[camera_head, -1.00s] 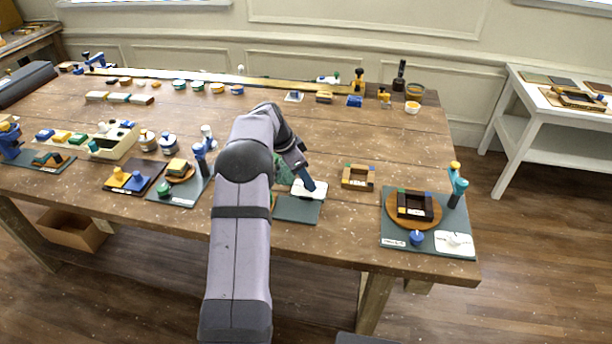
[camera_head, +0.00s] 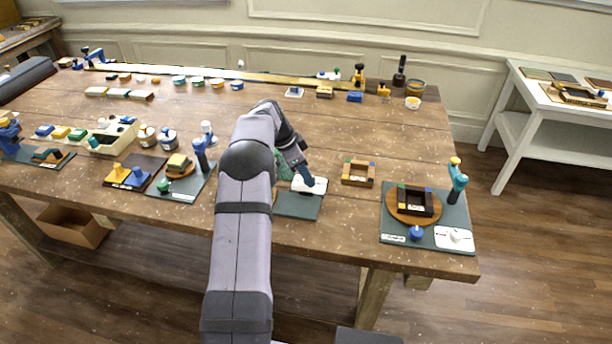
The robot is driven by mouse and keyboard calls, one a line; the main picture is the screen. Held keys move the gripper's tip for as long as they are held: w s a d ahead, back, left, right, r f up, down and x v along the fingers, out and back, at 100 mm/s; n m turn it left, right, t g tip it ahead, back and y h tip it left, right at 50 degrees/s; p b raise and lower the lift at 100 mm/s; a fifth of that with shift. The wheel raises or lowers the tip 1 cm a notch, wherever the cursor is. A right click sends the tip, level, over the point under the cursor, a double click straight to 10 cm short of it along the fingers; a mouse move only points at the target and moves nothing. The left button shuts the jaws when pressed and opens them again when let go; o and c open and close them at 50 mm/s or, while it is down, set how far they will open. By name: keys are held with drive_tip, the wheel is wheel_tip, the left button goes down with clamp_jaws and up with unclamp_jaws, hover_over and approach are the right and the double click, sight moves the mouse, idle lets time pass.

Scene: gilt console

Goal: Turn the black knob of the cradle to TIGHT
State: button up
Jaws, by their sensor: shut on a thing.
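My gripper (camera_head: 307,183) points down at a white plate (camera_head: 320,186) on a dark green base (camera_head: 298,205), just right of my arm. Its jaws are shut at the plate, where the black knob would be. The fingers hide the knob, so its pointer and any marks cannot be read. Part of a green piece (camera_head: 283,166), seemingly of the cradle, shows behind my wrist. My arm hides the rest of the cradle.
A small wooden frame (camera_head: 345,172) lies just right of my gripper. Farther right, another green base (camera_head: 400,242) carries a dark frame on a round wooden disc, a blue knob, a white knob and a teal clamp. Several stations stand left of my arm.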

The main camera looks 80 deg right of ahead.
idle(0.3)
drive_tip(key=o, duration=1)
drive_tip(key=shift+o, duration=0.2)
drive_tip(key=shift+r, duration=0.15)
drive_tip(key=b+v, duration=0.2)
drive_tip(key=v, duration=0.5)
drive_tip(key=shift+b, duration=0.35)
